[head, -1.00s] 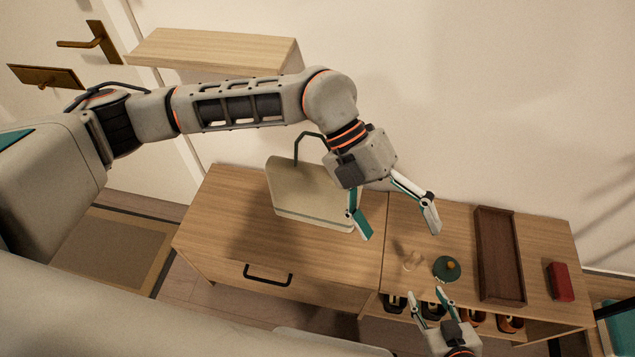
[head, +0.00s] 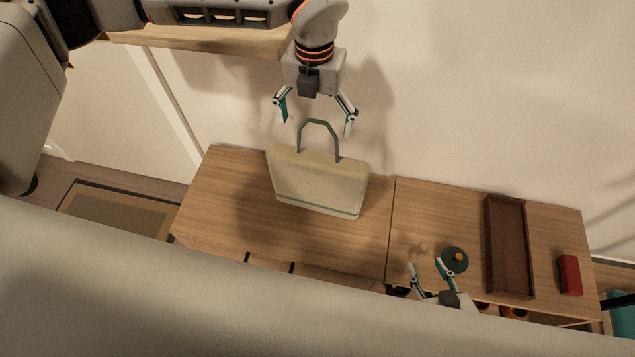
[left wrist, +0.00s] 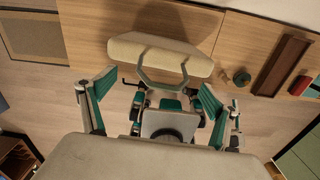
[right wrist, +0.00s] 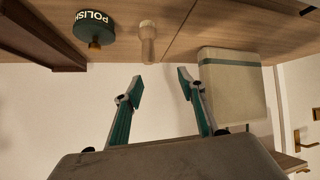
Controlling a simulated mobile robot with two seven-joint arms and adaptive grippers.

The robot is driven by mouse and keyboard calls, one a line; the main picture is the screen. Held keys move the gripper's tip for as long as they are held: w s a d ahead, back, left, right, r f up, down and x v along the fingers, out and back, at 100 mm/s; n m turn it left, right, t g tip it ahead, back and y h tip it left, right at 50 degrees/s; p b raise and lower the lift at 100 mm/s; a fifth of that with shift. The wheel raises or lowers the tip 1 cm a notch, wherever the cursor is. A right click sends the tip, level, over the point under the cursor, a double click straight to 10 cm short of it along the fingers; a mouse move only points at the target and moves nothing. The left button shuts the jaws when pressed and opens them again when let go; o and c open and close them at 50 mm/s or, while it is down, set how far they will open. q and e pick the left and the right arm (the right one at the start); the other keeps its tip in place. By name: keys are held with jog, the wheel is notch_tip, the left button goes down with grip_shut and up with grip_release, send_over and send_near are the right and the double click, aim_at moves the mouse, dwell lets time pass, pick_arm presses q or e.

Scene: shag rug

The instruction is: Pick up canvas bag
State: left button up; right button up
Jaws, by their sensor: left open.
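The cream canvas bag (head: 318,185) stands upright on the wooden cabinet, with its dark green handle (head: 318,124) sticking up. My left gripper (head: 318,115) is open and empty just above the bag, its fingers on either side of the handle's top. In the left wrist view the bag (left wrist: 160,55) lies beyond the fingertips, with the handle loop (left wrist: 160,82) between them. My right gripper (head: 430,266) is open and empty near the front edge of the right part of the cabinet. The bag also shows in the right wrist view (right wrist: 232,90).
A brown wooden tray (head: 508,245), a red box (head: 569,274), a round green polish tin (head: 454,259) and a small wooden peg-like object (head: 420,249) sit on the right part of the cabinet (head: 475,200). A wooden shelf (head: 210,40) sticks out from the wall at upper left.

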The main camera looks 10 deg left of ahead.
pick_arm(q)
jog(key=f, duration=0.4)
jog(key=shift+d+f, duration=0.2)
jog(key=shift+d, duration=0.05)
jog(key=c, duration=1.9)
jog(key=shift+r, duration=0.15)
